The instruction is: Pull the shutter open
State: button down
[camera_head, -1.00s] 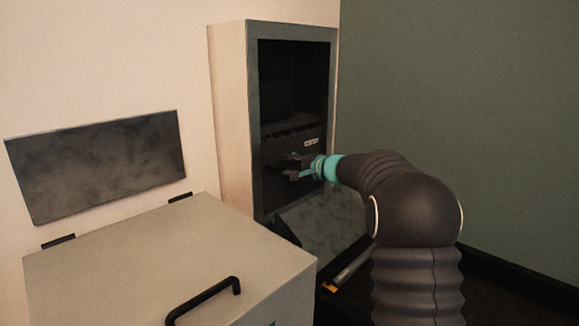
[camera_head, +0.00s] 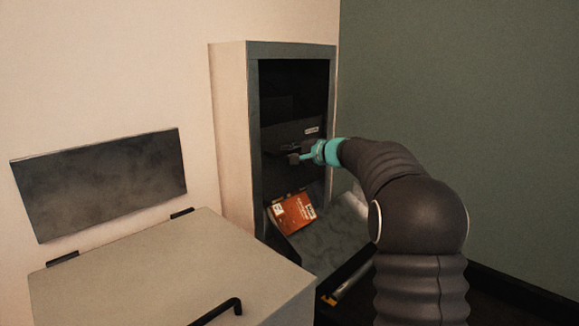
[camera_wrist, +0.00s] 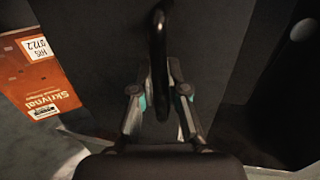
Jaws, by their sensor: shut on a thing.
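The dark shutter (camera_head: 285,136) stands in the opening of the tall cabinet, with a small white label near its upper right. My gripper (camera_head: 299,157) is at the shutter's front. In the wrist view, my gripper (camera_wrist: 160,95) is shut on the shutter's black handle (camera_wrist: 158,45), which runs between the two fingers. The shutter's dark face (camera_wrist: 105,45) fills the area behind it. Below the shutter there is a gap, and an orange box (camera_head: 293,213) with a white label lies tilted on the sloping chute (camera_head: 325,235). The box also shows at the wrist view's left (camera_wrist: 40,75).
The tall cabinet (camera_head: 231,140) stands against the pale wall. A green wall (camera_head: 460,110) closes the right side.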

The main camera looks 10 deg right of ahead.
notch_tip(320, 180, up, 11)
jog(key=p, duration=0.4)
jog(key=shift+r+p, duration=0.2)
jog(key=shift+p, duration=0.2)
jog(key=c, duration=1.2)
grip_release()
jog(key=shift+r, duration=0.1)
jog(key=v, duration=1.2)
jog(key=shift+f, duration=0.3)
